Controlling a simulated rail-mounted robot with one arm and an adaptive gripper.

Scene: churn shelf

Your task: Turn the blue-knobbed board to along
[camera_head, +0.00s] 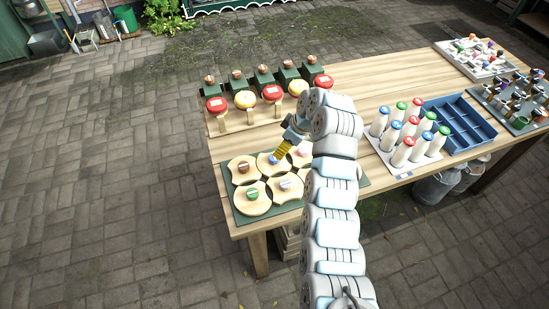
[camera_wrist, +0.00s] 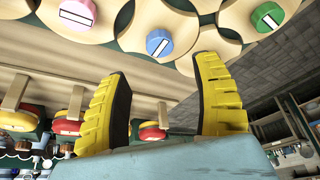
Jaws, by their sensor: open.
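The blue knob (camera_wrist: 158,42) shows in the wrist view, with a white mark on its top that runs slantwise. Its board (camera_wrist: 182,34) is pale wood and lies among other boards. In the head view the blue knob (camera_head: 273,158) is at the tip of my gripper (camera_head: 277,156), which partly hides its board. In the wrist view my gripper (camera_wrist: 163,68) has its yellow fingers wide apart and nothing between them. The blue knob lies just beyond the fingertips, between their lines; I see no contact.
A pink knob (camera_wrist: 78,12) and a green knob (camera_wrist: 267,16) sit on neighbouring boards. The green mat (camera_head: 224,172) holds the boards. Milk bottles (camera_head: 402,152) and a blue crate (camera_head: 462,127) stand right of my arm.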

